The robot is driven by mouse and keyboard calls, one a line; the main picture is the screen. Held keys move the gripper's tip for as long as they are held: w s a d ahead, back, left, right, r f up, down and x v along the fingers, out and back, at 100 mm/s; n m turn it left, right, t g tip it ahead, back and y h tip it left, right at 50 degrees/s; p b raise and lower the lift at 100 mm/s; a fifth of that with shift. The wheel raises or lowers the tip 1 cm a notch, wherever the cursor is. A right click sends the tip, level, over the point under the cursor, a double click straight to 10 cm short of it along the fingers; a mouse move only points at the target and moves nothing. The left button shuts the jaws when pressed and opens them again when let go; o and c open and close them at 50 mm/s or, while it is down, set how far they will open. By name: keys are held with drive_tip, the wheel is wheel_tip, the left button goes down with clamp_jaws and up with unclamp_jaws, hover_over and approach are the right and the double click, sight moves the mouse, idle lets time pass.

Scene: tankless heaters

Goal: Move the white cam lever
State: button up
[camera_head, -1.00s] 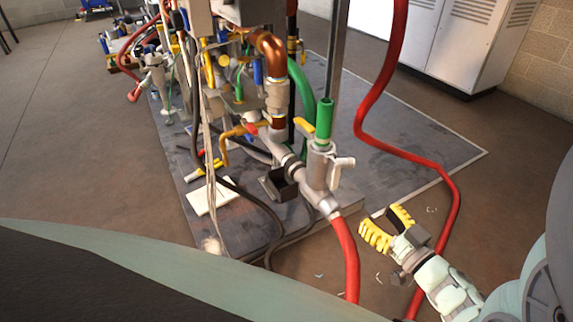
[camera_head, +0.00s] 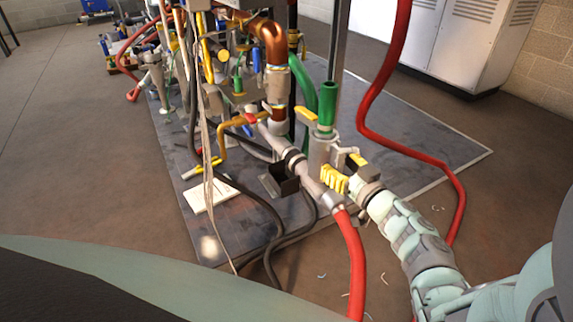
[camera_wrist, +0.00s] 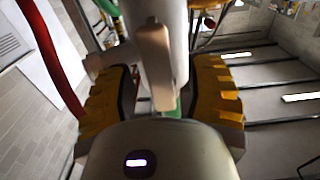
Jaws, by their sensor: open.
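The white cam lever (camera_wrist: 153,65) shows in the wrist view as a pale bar hanging in front of a light grey coupling (camera_wrist: 172,20). In the head view the grey coupling (camera_head: 318,153) stands upright under a green hose end, and my gripper hides most of the lever. My gripper (camera_head: 346,170) is at the right side of the coupling, its yellow fingers spread. In the wrist view my gripper (camera_wrist: 160,80) is open, with one finger on each side of the lever. I cannot tell whether either finger touches it.
A red hose (camera_head: 352,262) runs down from the grey pipe's lower end. Another red hose (camera_head: 372,105) loops behind my arm. A copper elbow (camera_head: 270,40), a yellow-handled valve (camera_head: 306,115) and a green hose (camera_head: 326,105) crowd the rig. The floor at right is mostly clear.

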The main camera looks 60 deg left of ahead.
drive_tip(key=shift+a, duration=0.45)
drive_tip(key=shift+o, duration=0.4)
drive_tip(key=c, duration=0.9)
drive_tip(key=shift+d, duration=0.15)
clamp_jaws()
